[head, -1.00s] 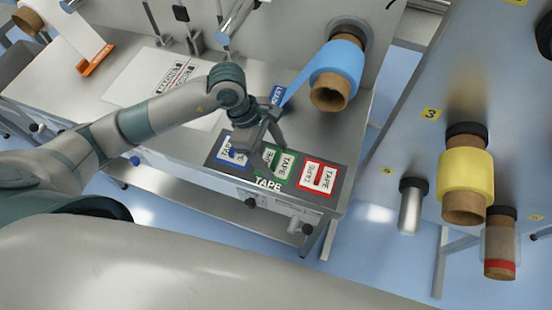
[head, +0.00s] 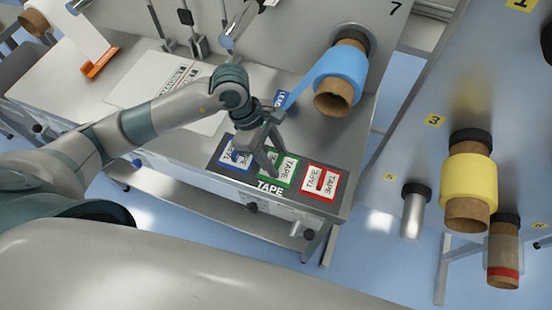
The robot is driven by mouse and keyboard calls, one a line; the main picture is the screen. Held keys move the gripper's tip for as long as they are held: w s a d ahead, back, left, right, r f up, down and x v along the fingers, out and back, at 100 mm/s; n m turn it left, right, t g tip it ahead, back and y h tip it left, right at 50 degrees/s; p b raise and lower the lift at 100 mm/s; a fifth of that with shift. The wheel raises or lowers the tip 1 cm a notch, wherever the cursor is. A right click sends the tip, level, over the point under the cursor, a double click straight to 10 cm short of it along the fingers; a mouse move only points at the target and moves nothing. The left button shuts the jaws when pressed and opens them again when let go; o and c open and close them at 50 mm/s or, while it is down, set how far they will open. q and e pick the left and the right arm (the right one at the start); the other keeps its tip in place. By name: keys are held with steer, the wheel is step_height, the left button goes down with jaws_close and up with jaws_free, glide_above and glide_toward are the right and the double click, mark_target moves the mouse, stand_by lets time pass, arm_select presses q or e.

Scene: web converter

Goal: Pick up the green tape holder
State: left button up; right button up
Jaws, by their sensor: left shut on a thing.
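A dark panel (head: 233,178) marked TAPE lies at the front right of the workbench. It carries blue-, green- and red-framed labels side by side. My left gripper (head: 266,160) points down over the green-framed label (head: 287,172) in the middle. It is shut on the green tape holder, which is mostly hidden behind its fingers. I cannot tell whether the holder is off the panel. A red holder (head: 321,181) sits on the red-framed label to the right. The blue-framed label (head: 237,158) is partly covered by the gripper. My right gripper is out of view.
A blue roll (head: 341,68) on a brown core sticks out from the machine wall behind the panel, its blue web running down to the bench. A white sheet (head: 150,88) lies at left on the bench. A machine with a yellow roll (head: 470,176) stands at right.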

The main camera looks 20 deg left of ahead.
arm_select(q)
steer(key=shift+r+b, duration=0.45)
steer(key=shift+r, duration=0.2)
step_height(320, 180, up, 2)
steer(key=shift+s+r+b, duration=0.1)
steer(key=shift+b, duration=0.5)
steer(key=s+d+r+p, duration=0.1)
steer(key=s+r+p, duration=0.6)
steer(key=s+p, duration=0.4)
steer(key=shift+s+d, duration=0.15)
steer(key=shift+f, duration=0.15)
